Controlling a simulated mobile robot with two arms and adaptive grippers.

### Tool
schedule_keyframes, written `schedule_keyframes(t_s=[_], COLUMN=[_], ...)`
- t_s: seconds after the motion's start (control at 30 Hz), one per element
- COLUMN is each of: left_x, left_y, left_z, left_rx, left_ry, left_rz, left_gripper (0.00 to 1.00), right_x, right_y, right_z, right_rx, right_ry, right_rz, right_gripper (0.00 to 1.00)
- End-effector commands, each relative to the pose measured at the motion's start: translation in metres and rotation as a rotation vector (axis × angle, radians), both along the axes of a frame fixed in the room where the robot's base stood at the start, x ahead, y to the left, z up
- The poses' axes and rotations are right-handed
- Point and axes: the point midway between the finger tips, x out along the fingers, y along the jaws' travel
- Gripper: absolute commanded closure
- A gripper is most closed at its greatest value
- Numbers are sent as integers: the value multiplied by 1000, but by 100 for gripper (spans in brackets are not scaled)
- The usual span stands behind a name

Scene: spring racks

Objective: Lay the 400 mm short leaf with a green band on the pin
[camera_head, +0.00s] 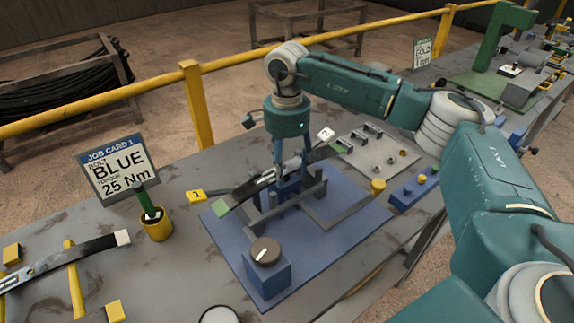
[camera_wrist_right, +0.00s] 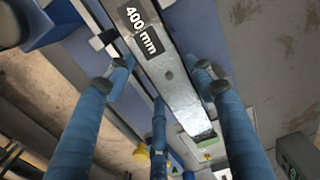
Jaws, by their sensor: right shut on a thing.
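The 400 mm short leaf (camera_head: 242,192) is a dark and silvery strip with green ends, lying diagonally over the clamping fixture (camera_head: 318,190) on a blue base plate. My right gripper (camera_head: 285,182) comes down from above and is shut on the leaf near its middle. I cannot make out the pin, nor whether the leaf touches the fixture. My left gripper is not in view.
A blue box with a round knob (camera_head: 265,252) stands at the plate's front. A job card (camera_head: 118,168) and a yellow cup (camera_head: 157,224) stand left. Another leaf (camera_head: 72,250) with a pale band rests on yellow supports. A grey tray (camera_head: 375,158) holds small parts behind the fixture.

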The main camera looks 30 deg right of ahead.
Motion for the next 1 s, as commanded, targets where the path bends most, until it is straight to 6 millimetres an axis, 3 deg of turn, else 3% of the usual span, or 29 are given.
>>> schedule_keyframes(t_s=[1.0], left_x=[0], left_y=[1], left_z=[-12], left_rx=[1], left_ry=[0], left_rz=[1], left_gripper=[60], right_x=[2], right_y=[1], right_z=[-15], right_rx=[2], right_ry=[-6], right_rz=[0], right_gripper=[78])
